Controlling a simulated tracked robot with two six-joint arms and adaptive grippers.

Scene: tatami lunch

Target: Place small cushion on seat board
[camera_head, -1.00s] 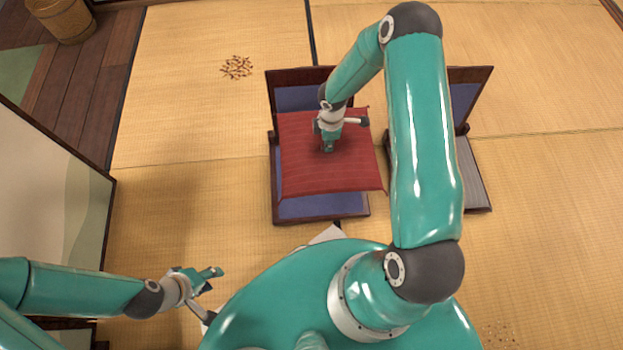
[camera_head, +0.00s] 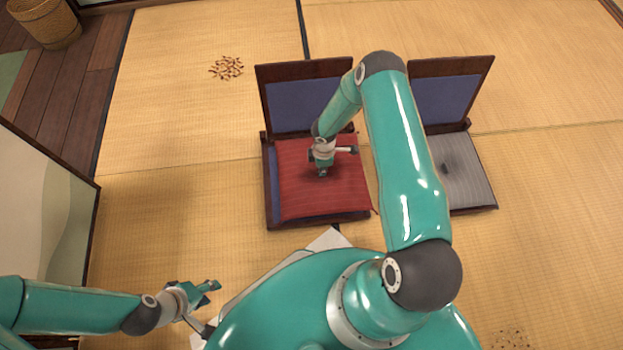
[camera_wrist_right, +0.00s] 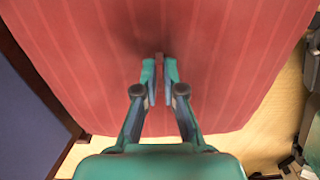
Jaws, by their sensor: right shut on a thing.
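A red striped cushion (camera_head: 318,192) lies over the seat of the left legless chair, whose seat board (camera_head: 271,215) shows at its left edge and front. The cushion sits off to the right, its right edge reaching past the board. My right gripper (camera_head: 322,172) is over the middle of the cushion. In the right wrist view its two fingers (camera_wrist_right: 160,95) are shut on a pinch of the red cloth. Whether the cushion's underside touches the seat is hidden. My left gripper (camera_head: 212,288) is low at the left, away from the chairs, its fingers apart and empty.
A second chair (camera_head: 450,95) with a grey cushion (camera_head: 463,170) stands close on the right, partly behind my right arm. A small brown pile (camera_head: 226,68) lies on the tatami. A wicker basket (camera_head: 45,22) stands far left.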

